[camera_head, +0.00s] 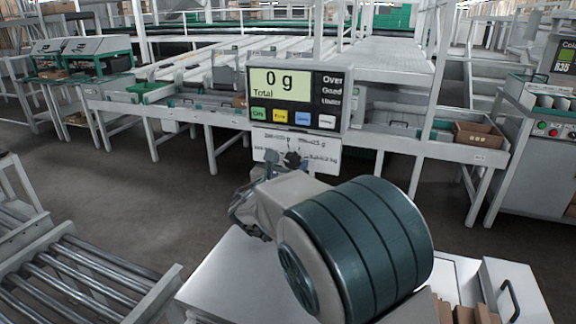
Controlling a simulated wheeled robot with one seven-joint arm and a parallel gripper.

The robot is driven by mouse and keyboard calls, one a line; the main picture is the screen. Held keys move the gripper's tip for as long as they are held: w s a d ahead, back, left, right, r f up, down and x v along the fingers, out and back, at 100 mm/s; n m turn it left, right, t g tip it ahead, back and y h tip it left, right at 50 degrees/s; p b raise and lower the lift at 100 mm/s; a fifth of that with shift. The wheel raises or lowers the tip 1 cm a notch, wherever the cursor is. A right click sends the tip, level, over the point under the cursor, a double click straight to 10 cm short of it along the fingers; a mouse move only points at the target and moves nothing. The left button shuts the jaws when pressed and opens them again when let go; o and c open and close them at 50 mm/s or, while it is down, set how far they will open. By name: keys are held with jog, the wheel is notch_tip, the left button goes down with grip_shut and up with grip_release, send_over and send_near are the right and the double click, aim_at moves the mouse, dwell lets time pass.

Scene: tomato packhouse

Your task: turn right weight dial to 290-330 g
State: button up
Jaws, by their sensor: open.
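A weighing display (295,95) stands upright in the middle of the head view, its screen reading 0 g Total. Below it a white label plate (325,157) carries small weight markings, too small to read fully. A dark round knob (293,157), which looks like the right weight dial, shows low on this plate; its pointer setting cannot be read. My gripper (281,162) is open at the end of my arm, close in front of the plate and beside the knob. My arm hides much of this area, and contact with the knob cannot be told.
A roller conveyor (85,275) lies at lower left. A long sorting line (180,115) runs across behind, with a cardboard box (478,136) at its right. A grey control cabinet (540,160) stands at right. Bare floor lies between the conveyor and the line.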

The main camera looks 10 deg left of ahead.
jog(key=c, duration=1)
jog(key=shift+f+m+b, duration=0.2)
jog(key=shift+m+b, duration=0.1)
jog(key=shift+b, duration=0.25)
jog(key=shift+f+m+b, duration=0.1)
jog(key=shift+m+b, duration=0.4)
jog(key=shift+b, duration=0.5)
jog(key=m+b, duration=0.2)
jog(key=b, duration=0.2)
jog(key=shift+f+m, duration=0.1)
jog(key=shift+m, duration=0.2)
jog(key=m+b, duration=0.3)
jog(key=b, duration=0.2)
jog(key=shift+m, duration=0.4)
jog(key=b, duration=0.1)
jog(key=m+b, duration=0.1)
jog(key=shift+r+m+b, duration=0.25)
jog(key=shift+m+b, duration=0.05)
jog(key=shift+r, duration=0.1)
